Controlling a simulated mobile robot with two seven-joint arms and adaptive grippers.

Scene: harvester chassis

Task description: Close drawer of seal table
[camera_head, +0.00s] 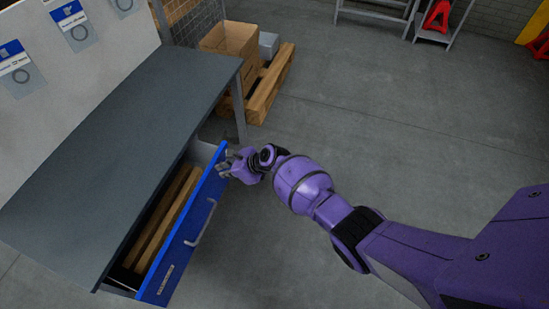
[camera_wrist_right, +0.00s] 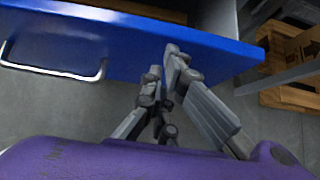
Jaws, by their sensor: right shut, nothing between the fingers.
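The seal table (camera_head: 120,120) has a dark grey top and fills the left of the head view. Its drawer with a blue front (camera_head: 185,235) is pulled out, and wooden strips lie inside. The drawer front also spans the top of the right wrist view (camera_wrist_right: 130,45), with its silver handle (camera_wrist_right: 60,70) at left. My right gripper (camera_head: 226,165) is at the far end of the drawer front, on its outer side. In the right wrist view its fingers (camera_wrist_right: 170,62) are together and empty, against or very close to the blue front. My left gripper is not in view.
A wooden pallet (camera_head: 268,88) with a cardboard box (camera_head: 228,42) stands beyond the table. A panel with hanging seal bags (camera_head: 75,30) rises behind the tabletop. The floor to the right of the drawer is clear.

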